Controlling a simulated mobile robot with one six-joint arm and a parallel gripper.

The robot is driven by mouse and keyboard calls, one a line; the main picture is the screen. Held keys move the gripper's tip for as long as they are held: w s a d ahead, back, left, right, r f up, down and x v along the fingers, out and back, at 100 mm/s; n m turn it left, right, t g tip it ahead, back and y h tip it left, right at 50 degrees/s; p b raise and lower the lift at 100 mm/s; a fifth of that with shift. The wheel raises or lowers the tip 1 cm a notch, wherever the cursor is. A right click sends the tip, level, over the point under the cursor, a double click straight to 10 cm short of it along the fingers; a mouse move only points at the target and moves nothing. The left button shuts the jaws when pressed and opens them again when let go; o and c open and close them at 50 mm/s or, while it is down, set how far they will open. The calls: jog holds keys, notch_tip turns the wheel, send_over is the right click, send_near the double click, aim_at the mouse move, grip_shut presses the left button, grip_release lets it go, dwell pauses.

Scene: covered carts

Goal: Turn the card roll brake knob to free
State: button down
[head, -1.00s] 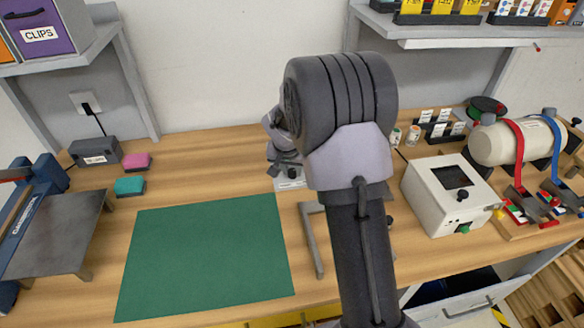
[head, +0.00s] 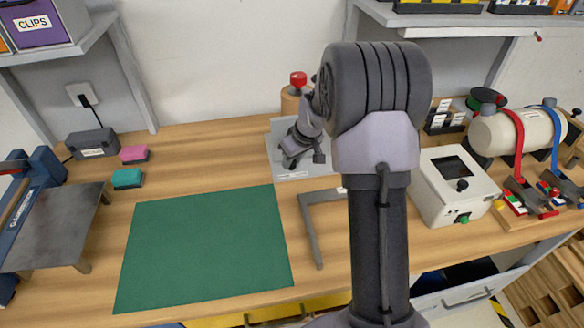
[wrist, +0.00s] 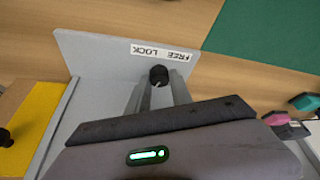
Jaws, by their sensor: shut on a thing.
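The card roll stand is a grey plate (head: 277,132) at the back middle of the bench in the head view, with a brown roll (head: 290,104) and a red top (head: 298,78) behind my arm. In the wrist view the brake knob (wrist: 158,75) is small, round and black with a light mark, beside a white FREE LOCK label (wrist: 165,52) that appears upside down. My gripper (wrist: 160,84) is shut on the knob, with its two grey fingers at either side. In the head view my gripper (head: 290,163) is low over the plate. The knob is hidden there.
A green mat (head: 205,245) lies left of the stand. A white box (head: 450,195) with a dark window and a roll holder (head: 515,135) are to the right. Pink (head: 134,154) and teal (head: 127,178) blocks sit left.

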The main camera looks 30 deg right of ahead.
jog(key=shift+f+n+y+b, duration=0.1)
jog(key=shift+n+y+b, duration=0.3)
jog(key=shift+n+b, duration=0.5)
jog(key=shift+n, duration=0.3)
jog(key=c, duration=1.1)
grip_release()
jog(key=shift+c, duration=0.2)
jog(key=p+v, duration=0.6)
jog(key=v, duration=1.1)
jog(key=shift+w+r, duration=0.15)
jog(key=shift+r, duration=0.2)
